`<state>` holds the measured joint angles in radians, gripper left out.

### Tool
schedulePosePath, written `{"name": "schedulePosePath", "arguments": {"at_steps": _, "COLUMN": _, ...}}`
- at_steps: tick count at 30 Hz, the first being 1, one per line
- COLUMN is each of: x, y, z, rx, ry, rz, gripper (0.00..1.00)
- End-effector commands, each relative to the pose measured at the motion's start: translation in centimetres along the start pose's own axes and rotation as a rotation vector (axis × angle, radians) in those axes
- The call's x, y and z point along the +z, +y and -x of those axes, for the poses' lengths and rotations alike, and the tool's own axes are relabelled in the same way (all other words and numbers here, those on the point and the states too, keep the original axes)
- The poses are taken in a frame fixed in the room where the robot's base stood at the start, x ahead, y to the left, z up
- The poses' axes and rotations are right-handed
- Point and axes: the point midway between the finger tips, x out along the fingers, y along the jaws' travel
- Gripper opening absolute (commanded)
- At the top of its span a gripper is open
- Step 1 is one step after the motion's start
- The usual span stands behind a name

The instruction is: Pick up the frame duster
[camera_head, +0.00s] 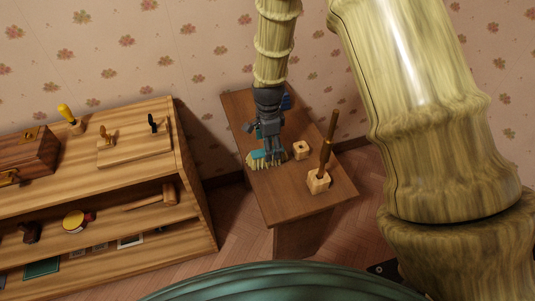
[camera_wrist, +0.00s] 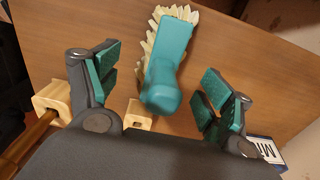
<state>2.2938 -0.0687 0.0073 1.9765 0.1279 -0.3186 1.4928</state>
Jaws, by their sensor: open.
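The frame duster, a brush with a teal handle and cream bristles, lies on a small brown table (camera_head: 285,205). In the wrist view, its teal handle (camera_wrist: 168,68) sits between my two fingers, with bristles along its left and far edges. In the head view, its bristles (camera_head: 257,164) show below my gripper (camera_head: 267,147), which partly hides it. My gripper (camera_wrist: 160,82) is open, pointing down over the duster. The teal pads stand apart from the handle on both sides, with a visible gap on each.
A wooden block with a hole (camera_head: 302,149) and a block holding an upright dark stick (camera_head: 318,182) stand right of the duster. A blue-and-white box (camera_wrist: 264,148) is near my right finger. A wooden shelf unit (camera_head: 190,165) with tools stands left.

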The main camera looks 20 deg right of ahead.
Motion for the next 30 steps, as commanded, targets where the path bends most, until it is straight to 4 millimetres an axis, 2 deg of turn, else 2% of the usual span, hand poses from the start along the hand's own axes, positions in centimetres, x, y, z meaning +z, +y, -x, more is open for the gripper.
{"name": "schedulePosePath", "arguments": {"at_steps": 10, "x": 0.0, "y": -0.2, "z": -3.1, "rx": 0.000, "ry": 0.000, "rz": 0.000, "gripper": 0.80}}
{"name": "schedulePosePath", "arguments": {"at_steps": 20, "x": 0.0, "y": -0.2, "z": -3.5, "rx": -0.001, "ry": 0.000, "rz": 0.000, "gripper": 0.80}}
{"name": "schedulePosePath", "arguments": {"at_steps": 23, "x": 0.0, "y": -0.2, "z": -3.5, "rx": 0.000, "ry": 0.000, "rz": 0.000, "gripper": 0.66}}
{"name": "schedulePosePath", "arguments": {"at_steps": 29, "x": 0.0, "y": -0.2, "z": -3.5, "rx": 0.000, "ry": 0.000, "rz": 0.000, "gripper": 0.29}}
{"name": "schedulePosePath", "arguments": {"at_steps": 30, "x": 0.0, "y": -0.2, "z": -3.5, "rx": 0.000, "ry": 0.000, "rz": 0.000, "gripper": 0.29}}
